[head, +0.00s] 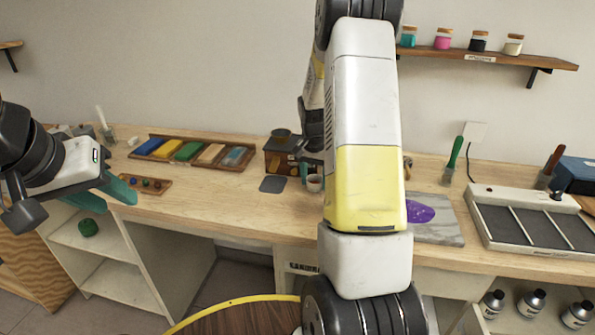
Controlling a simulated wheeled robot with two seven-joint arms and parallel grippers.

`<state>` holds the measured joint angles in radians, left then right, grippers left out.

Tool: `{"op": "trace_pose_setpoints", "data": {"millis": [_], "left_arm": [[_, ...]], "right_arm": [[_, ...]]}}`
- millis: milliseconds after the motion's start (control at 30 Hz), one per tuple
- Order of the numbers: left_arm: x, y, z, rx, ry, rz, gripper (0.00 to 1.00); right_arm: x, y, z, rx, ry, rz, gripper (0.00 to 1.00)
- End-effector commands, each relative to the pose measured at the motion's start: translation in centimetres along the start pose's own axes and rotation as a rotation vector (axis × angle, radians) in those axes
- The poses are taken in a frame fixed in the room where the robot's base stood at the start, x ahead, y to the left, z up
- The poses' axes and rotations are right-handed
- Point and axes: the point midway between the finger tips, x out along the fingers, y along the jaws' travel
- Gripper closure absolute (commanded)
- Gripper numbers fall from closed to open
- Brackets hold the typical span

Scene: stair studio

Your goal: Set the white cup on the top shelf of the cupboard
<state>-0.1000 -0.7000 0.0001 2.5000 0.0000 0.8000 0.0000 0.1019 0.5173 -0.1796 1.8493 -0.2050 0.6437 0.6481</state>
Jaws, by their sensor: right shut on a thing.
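A small white cup (314,184) shows at the middle of the worktop, just left of my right arm. My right gripper (307,174) is at the cup and shut on it, partly hidden by my own arm. I cannot tell whether the cup touches the worktop. My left gripper (106,196) is at the left, empty, with its teal fingers apart, in front of the worktop's left end. An open cupboard (138,248) with pale shelves stands under the left end.
On the worktop (215,205) are a tray of colour blocks (193,152), a small wooden tray (145,184), a brown box (281,155), a marble slab (447,232) with purple stuff and a divided case (535,222). A round wooden top (240,318) stands in front.

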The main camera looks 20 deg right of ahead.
Motion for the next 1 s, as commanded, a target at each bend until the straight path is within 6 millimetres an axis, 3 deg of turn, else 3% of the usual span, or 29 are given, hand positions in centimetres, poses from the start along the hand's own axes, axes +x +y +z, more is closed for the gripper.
{"op": "trace_pose_setpoints", "data": {"millis": [233, 267, 367, 767, 1000], "left_arm": [[0.0, 0.0, 0.0, 0.000, 0.000, 0.000, 0.64], [0.0, 0.0, 0.0, 0.000, 0.000, 0.000, 0.64], [0.0, 0.0, 0.0, 0.000, 0.000, 0.000, 0.64], [0.0, 0.0, 0.0, 0.000, 0.000, 0.000, 0.64], [0.0, 0.0, 0.0, 0.000, 0.000, 0.000, 0.64]], "right_arm": [[0.3, 0.0, 0.1, 0.000, 0.000, 0.000, 0.90], [0.3, 0.0, 0.1, 0.000, 0.000, 0.000, 0.45], [0.3, 0.0, 0.1, 0.000, 0.000, 0.000, 0.27], [-0.4, -0.1, 0.0, 0.000, 0.002, -0.001, 0.27], [-4.8, -0.1, -0.1, -0.001, 0.005, -0.004, 0.27]]}}
